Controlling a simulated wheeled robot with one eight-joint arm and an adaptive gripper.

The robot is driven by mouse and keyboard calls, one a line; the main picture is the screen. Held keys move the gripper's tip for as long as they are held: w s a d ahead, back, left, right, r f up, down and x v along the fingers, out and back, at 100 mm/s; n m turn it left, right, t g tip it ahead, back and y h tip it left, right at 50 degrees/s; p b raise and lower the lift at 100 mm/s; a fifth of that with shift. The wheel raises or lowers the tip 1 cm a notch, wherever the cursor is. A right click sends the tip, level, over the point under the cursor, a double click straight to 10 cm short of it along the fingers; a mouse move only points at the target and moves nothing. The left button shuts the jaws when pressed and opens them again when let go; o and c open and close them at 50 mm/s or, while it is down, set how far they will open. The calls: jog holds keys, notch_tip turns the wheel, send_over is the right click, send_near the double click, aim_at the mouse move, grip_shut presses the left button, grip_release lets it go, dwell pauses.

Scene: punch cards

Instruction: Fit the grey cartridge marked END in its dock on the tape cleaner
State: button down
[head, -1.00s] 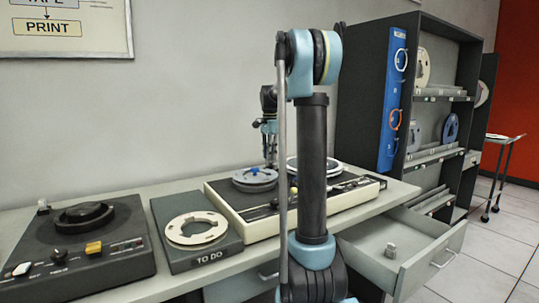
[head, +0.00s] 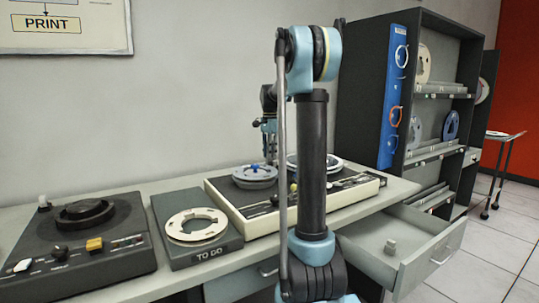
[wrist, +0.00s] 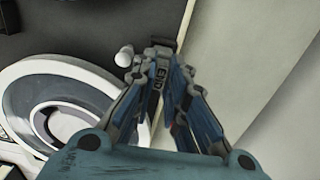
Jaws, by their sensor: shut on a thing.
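Part of the cartridge is hidden by the fingers. In the head view my gripper (head: 269,149) is over the back of a cream machine (head: 246,221) with two reels on top, partly behind my arm. I cannot make out the cartridge there. No readable label shows that this machine is the tape cleaner. I cannot see the dock clearly, nor whether the cartridge touches the machine.
A white peg (wrist: 124,56) stands just left of the cartridge, and a grey reel (wrist: 75,113) lies further left. A TO DO stand (head: 166,245) with a pale ring and a dark machine (head: 110,262) are to the left. An open drawer (head: 430,257) juts out at right.

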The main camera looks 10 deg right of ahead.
jog(key=shift+f, duration=0.75)
jog(key=c, duration=1.5)
grip_release()
jog(key=shift+c, duration=0.2)
jog(key=shift+c, duration=0.9)
jog(key=shift+r, duration=0.1)
jog(key=shift+r, duration=3.95)
